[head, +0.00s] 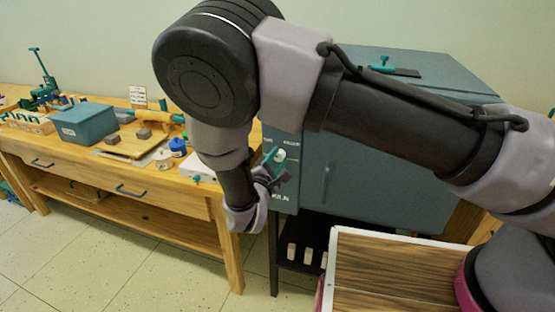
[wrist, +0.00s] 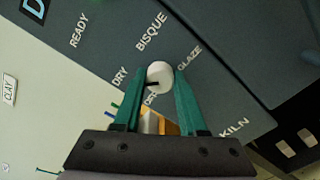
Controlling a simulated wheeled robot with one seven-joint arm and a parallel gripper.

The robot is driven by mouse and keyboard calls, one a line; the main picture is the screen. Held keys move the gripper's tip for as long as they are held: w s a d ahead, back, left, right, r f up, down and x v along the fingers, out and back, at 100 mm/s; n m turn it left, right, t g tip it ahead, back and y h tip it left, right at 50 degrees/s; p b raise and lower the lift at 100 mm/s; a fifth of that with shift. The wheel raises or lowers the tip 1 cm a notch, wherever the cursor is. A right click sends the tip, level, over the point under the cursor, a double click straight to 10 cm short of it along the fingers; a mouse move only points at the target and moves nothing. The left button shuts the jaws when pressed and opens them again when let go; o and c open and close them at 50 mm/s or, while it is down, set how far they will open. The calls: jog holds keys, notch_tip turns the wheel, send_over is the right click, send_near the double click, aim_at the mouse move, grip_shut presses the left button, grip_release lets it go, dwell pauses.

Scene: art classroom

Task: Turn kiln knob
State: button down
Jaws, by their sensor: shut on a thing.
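The kiln knob (wrist: 160,74) is round and white with a dark pointer, on the kiln's (wrist: 228,68) grey-blue front panel. In the wrist view the pointer slants left and slightly down, below the DRY label. BISQUE and GLAZE are printed above and to the right; a label under the knob is partly hidden. My gripper (wrist: 157,80) has its two green fingers on either side of the knob, shut on it. In the head view the knob (head: 281,155) shows pale beside my gripper (head: 272,160), in front of the kiln (head: 370,165).
A wooden workbench (head: 150,193) stands left of the kiln, with a teal box (head: 83,123), a blue jar (head: 178,147) and other tools on it. A wood-topped surface (head: 390,265) is at the front right. Open tiled floor lies in front of the bench.

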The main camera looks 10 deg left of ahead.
jog(key=shift+m, duration=0.6)
jog(key=shift+f, duration=0.1)
jog(key=shift+c, duration=2.3)
grip_release()
jog(key=s, duration=1.1)
jog(key=shift+a, duration=0.4)
